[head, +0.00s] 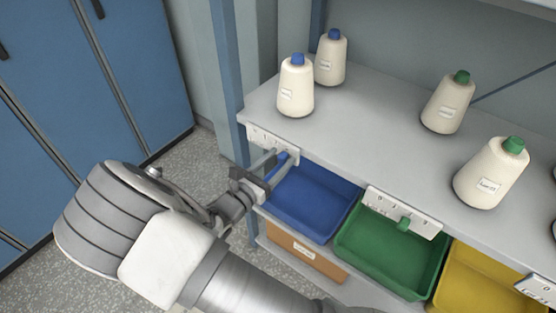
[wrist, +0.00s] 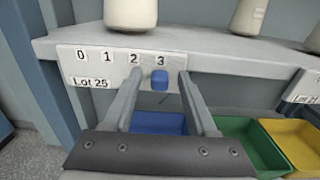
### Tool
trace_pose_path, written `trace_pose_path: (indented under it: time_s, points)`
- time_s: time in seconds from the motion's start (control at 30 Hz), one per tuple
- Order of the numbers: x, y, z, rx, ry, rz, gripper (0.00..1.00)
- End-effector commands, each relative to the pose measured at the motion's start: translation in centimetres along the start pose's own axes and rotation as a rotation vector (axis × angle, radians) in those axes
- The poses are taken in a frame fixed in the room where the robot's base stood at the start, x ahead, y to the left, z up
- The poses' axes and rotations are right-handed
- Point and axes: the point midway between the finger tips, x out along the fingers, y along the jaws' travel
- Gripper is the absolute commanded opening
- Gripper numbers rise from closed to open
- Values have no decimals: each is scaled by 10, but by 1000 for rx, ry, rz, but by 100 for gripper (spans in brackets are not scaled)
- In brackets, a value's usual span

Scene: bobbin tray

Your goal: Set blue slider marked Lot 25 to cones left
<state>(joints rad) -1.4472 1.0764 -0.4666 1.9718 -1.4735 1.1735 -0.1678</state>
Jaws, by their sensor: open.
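The white scale plate marked Lot 25 (wrist: 85,82) is on the shelf's front edge, with the numbers 0, 1, 2 and 3. Its blue slider (wrist: 159,79) sits under the 3, at the right end of the scale. My gripper (wrist: 159,84) is open, with one finger on each side of the slider; I cannot tell whether either finger touches it. In the head view my gripper (head: 279,166) is at the same plate (head: 262,140) and partly hides it. Two cream cones with blue tops, a front one (head: 295,90) and a rear one (head: 331,60), stand upright on the shelf above.
A blue bin (head: 315,205) is below the plate. A green bin (head: 390,258) and a yellow bin (head: 480,280) are to its right. A plate with a green slider (head: 404,223) is above the green bin. Green-topped cones (head: 448,105) stand further right. A blue post (head: 228,60) is at the left.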

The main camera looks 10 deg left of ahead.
Motion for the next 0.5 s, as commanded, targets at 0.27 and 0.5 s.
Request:
trace_pose_path:
  time_s: [0.27,0.5]
  points:
    - [1,0,0,1,0,0,54]
    - [1,0,0,1,0,0,11]
